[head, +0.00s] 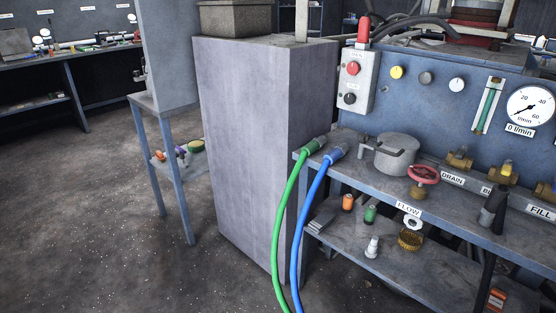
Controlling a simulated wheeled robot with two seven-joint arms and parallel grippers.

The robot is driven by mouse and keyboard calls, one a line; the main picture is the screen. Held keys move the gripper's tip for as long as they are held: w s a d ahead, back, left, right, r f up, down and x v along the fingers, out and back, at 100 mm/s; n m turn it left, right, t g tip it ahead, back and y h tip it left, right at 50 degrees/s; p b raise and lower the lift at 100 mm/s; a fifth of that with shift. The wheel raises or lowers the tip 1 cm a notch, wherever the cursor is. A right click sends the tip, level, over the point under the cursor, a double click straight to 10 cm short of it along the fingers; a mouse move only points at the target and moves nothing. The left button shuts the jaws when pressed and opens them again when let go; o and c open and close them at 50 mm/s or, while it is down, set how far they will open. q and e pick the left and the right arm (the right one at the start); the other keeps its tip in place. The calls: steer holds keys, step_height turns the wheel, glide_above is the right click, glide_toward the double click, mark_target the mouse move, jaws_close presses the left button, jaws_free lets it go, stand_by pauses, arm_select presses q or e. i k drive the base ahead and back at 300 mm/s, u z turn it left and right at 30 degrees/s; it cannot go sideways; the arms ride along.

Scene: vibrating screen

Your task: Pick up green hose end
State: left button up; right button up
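The green hose end (314,145) is a grey-green metal coupling on the green hose (285,210). It lies at the left corner of the bench top (440,212), tilted up to the right. The green hose hangs from it over the bench edge down past the bottom of the picture. The blue hose end (336,155) lies close to its right, with the blue hose (306,220) hanging alongside. Neither of my grippers shows in the head view.
A tall grey cabinet (245,150) stands directly left of the hose ends. A lidded metal pot (396,155) and a red valve wheel (424,174) stand to their right. A control box (355,80) is above. The lower shelf (400,265) holds small items. Floor at left is open.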

mark_target(316, 144)
steer(key=u, duration=0.4)
steer(key=k, duration=0.65)
steer(key=z, duration=1)
steer(key=i, duration=1.75)
steer(key=u, duration=0.65)
